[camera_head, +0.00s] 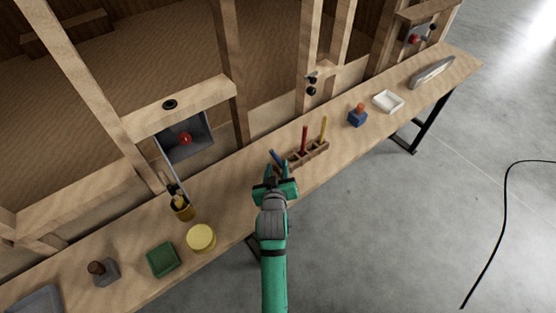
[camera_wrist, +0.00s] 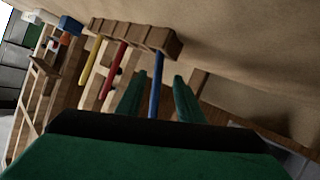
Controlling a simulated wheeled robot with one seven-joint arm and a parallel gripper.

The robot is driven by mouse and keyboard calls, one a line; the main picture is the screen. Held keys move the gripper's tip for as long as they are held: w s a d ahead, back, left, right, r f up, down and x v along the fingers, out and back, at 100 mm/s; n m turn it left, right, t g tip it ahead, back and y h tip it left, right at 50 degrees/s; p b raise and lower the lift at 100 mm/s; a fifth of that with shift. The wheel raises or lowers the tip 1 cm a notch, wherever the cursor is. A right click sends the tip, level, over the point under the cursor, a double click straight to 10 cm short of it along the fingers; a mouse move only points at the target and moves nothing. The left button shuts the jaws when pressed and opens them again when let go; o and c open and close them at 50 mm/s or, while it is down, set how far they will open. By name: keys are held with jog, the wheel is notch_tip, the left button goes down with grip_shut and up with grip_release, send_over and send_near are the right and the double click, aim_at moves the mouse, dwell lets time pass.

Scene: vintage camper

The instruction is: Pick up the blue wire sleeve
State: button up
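The blue wire sleeve (camera_head: 276,156) is a thin rod at the left end of a wooden holder (camera_head: 309,155) on the bench. In the wrist view the blue sleeve (camera_wrist: 156,85) stands out of the holder (camera_wrist: 160,40), between the two green fingers of my gripper (camera_wrist: 158,94). A gap shows on each side of it, so my gripper is open and not closed on it. In the head view my gripper (camera_head: 277,176) is at the holder's left end, and its fingers partly hide the blue sleeve's surroundings.
A red rod (camera_head: 304,139) and a yellow rod (camera_head: 323,129) stand in the same holder, to the right. A blue block with an orange top (camera_head: 357,117) and a white tray (camera_head: 388,108) lie farther right. A yellow round container (camera_head: 201,238) stands left. Wooden wall studs rise behind.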

aim_at(279, 163)
jog(key=shift+d+x, duration=0.15)
jog(key=shift+x, duration=1.05)
jog(key=shift+d+x, duration=0.1)
jog(key=shift+x, duration=1.05)
jog(key=shift+s+f, duration=0.1)
grip_shut()
